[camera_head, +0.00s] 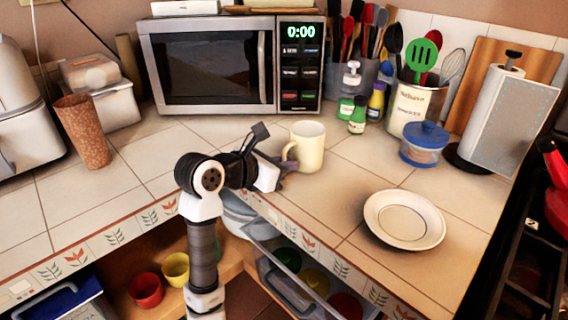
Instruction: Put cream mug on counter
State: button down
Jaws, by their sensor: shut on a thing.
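The cream mug (310,147) is upright at the tiled counter (345,207), in front of the right part of the microwave. Its handle faces left, toward my arm. My gripper (284,164) is at the mug's left side, shut on the mug by its handle. The fingertips are small and partly hidden by my wrist. The mug's base appears at the counter surface; I cannot tell whether it is touching or slightly above.
A white plate (404,220) lies at the right front. A microwave (215,65), a blue-lidded jar (424,143), small bottles (357,115) and a speckled cup (81,130) stand around. An open drawer (300,265) sits below the counter edge. Tiles between mug and plate are clear.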

jog(key=shift+f, duration=0.15)
jog(key=c, duration=1.5)
grip_release()
jog(key=shift+r, duration=0.25)
jog(key=b+v, duration=0.1)
jog(key=v, duration=1.1)
